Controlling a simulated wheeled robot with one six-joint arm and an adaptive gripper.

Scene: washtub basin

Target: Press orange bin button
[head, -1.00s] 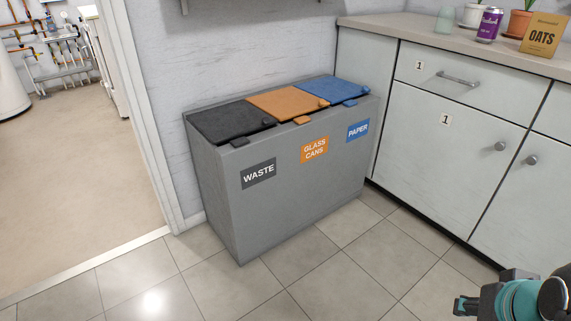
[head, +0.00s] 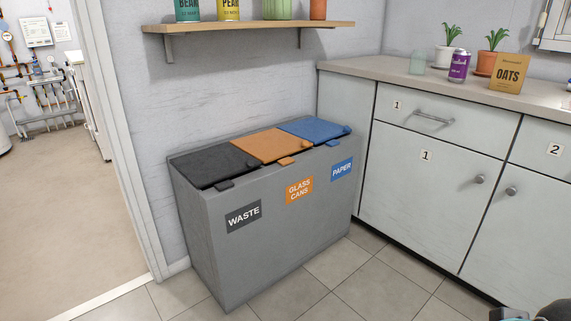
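A grey bin unit (head: 275,255) with three lids stands against the wall. Its middle lid (head: 255,147) is orange and closed, above an orange label (head: 299,190) reading "GLASS CANS". A small orange tab (head: 287,161) sticks out at the front edge of this lid, like a button. A small orange knob shows at the lid's right front corner. My gripper (head: 512,314) only just shows at the bottom right corner, far from the bin and mostly cut off by the frame edge. Its fingers cannot be made out.
A black lid (head: 215,165) marked "WASTE" and a blue lid (head: 312,129) marked "PAPER" flank the orange one. A wall shelf (head: 250,27) with cans hangs above. Cabinets (head: 430,170) stand to the right. A doorway opens at left. Tiled floor in front is clear.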

